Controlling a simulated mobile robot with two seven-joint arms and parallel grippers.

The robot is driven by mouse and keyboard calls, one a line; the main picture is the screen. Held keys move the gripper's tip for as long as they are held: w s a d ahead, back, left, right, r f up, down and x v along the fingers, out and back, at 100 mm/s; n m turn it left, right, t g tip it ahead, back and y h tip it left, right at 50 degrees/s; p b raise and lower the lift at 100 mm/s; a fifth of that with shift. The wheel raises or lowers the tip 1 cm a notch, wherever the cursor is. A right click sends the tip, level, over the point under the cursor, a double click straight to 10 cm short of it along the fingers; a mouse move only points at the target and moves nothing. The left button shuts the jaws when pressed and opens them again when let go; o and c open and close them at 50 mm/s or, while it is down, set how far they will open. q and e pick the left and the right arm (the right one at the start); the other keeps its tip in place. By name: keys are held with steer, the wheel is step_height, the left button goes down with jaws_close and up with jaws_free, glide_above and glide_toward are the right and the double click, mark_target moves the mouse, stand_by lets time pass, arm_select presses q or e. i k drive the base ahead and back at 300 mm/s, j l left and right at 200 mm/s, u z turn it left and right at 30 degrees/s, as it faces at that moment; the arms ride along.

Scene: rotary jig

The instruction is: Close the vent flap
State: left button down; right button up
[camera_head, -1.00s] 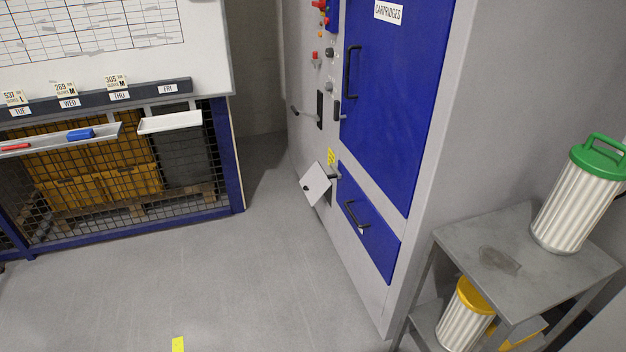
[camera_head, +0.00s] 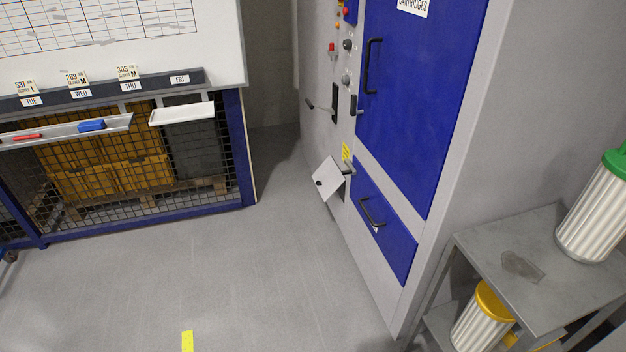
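The vent flap (camera_head: 328,179) is a small light-grey plate with a dark knob on the lower front of the grey cabinet (camera_head: 331,225). It stands tilted out from the cabinet face, beside a dark opening and below a yellow label (camera_head: 346,152). A short dark handle (camera_head: 349,169) sits at its upper right. Neither of my grippers shows in the head view.
The cabinet has a large blue door (camera_head: 408,120) and a smaller blue panel (camera_head: 385,228). A metal side table (camera_head: 510,262) with green-lidded (camera_head: 594,212) and yellow-lidded (camera_head: 482,325) cartridges stands at right. A mesh cage (camera_head: 106,170) stands at left. The floor between is clear.

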mark_target(327, 178)
steer(key=i+j, duration=0.45)
steer(key=i, duration=0.2)
steer(key=i+j+z, duration=0.1)
steer(key=i+j, duration=0.3)
steer(key=i, duration=0.2)
steer(key=i+j, duration=0.5)
steer(key=i+z, duration=0.05)
steer(key=i, duration=0.05)
